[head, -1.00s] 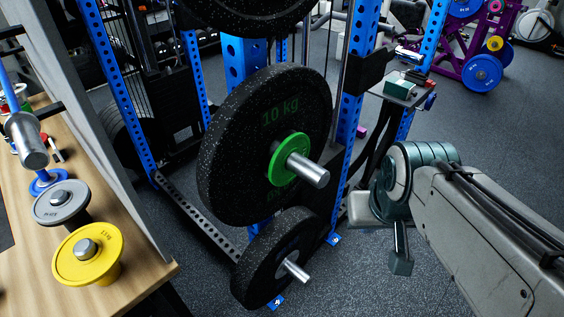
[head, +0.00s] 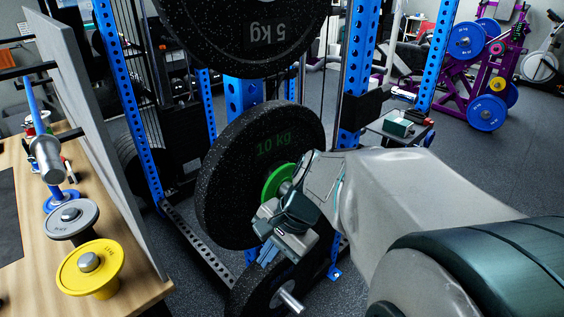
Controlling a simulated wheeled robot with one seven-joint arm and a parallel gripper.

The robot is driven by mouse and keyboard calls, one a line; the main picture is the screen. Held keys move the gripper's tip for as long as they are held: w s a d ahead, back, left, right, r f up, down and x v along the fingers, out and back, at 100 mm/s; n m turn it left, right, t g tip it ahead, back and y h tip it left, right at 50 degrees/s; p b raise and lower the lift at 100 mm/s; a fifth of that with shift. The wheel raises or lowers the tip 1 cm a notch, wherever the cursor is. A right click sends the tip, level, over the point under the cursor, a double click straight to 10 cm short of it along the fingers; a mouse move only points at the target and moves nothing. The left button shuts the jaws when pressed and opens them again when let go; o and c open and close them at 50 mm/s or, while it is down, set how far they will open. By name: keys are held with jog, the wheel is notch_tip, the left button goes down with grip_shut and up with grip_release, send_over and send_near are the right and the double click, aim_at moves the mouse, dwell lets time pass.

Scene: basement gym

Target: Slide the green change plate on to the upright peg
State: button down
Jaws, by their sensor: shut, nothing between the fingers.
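The green change plate (head: 274,183) is around a metal peg on the blue rack upright, close against the face of a large black 10 kg plate (head: 232,165). Whether they touch, I cannot tell. My gripper (head: 268,254) is in front of and below the green plate in the head view, shut and empty. It and my wrist hide the green plate's right and lower parts and most of that peg. Contact between gripper and plate cannot be told.
Below is another black plate on a steel peg (head: 289,301); above hangs a 5 kg plate (head: 250,45). At left, a wooden bench (head: 28,230) holds a yellow plate (head: 104,258) and a grey plate (head: 80,224) around upright posts. A small side table (head: 402,133) stands behind my arm.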

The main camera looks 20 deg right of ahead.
jog(key=w+d+m+t+y+p, duration=0.1)
jog(key=w+d+m+t+y, duration=0.3)
jog(key=w+m, duration=0.55)
jog(key=m+t, duration=0.8)
jog(key=m, duration=0.9)
send_near(285, 176)
jog(key=shift+h, duration=0.3)
jog(key=shift+b+x, duration=1.2)
jog(key=shift+x, duration=1.25)
jog(key=shift+a+f, duration=0.1)
jog(key=shift+a, duration=0.2)
jog(key=shift+w, duration=0.2)
jog(key=shift+w+a, duration=0.2)
jog(key=shift+w, duration=0.3)
jog(key=shift+w, duration=0.1)
